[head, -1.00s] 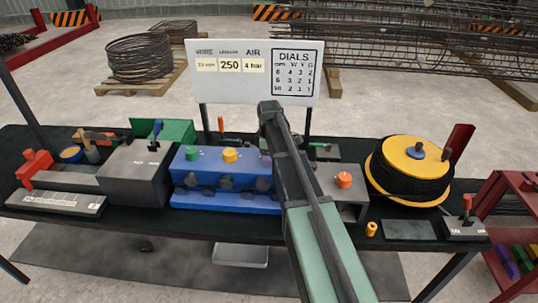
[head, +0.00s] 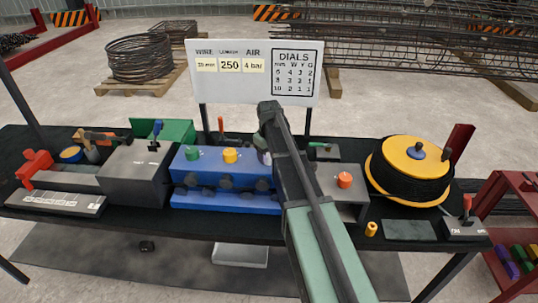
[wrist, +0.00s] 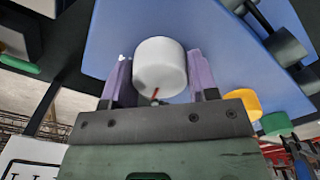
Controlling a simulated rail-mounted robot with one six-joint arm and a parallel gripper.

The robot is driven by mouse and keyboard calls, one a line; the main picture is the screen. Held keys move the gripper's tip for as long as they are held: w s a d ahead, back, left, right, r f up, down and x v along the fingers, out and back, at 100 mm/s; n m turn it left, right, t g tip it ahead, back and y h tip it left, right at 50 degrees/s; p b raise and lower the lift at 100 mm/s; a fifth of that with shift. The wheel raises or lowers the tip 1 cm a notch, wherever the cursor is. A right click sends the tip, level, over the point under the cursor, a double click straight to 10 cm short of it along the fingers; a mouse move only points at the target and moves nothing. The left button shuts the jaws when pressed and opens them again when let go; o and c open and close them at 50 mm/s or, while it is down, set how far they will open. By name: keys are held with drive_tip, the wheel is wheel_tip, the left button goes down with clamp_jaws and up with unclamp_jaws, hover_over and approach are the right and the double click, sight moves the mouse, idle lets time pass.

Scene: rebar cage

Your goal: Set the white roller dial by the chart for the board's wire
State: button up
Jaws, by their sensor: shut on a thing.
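The white roller dial (wrist: 160,62) stands on the blue roller unit (wrist: 128,22) in the wrist view, with a red mark on its near edge. My gripper (wrist: 161,82) is shut on it, one purple finger at each side. In the head view my arm covers most of the dial, and a pale sliver of it (head: 265,157) shows. The yellow dial (head: 230,155) and green dial (head: 193,153) sit left of it on the same unit. The board (head: 257,90) reads wire apparently 10 mm, length 250, air 4 bar. Its chart (head: 294,74) has a 10 row with W 2, Y 1, G 1.
A grey box with an orange knob (head: 344,180) stands right of my arm. Farther right is a yellow-topped black reel (head: 410,165). A grey box with a blue lever (head: 137,172) stands left of the blue unit. Open floor lies in front of the bench.

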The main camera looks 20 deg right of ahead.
drive_tip(key=shift+m, duration=1.2)
drive_tip(key=o, duration=0.9)
drive_tip(key=shift+r, duration=0.1)
wheel_tip(320, 180, up, 11)
drive_tip(key=p, duration=1.1)
drive_tip(key=shift+f, duration=0.2)
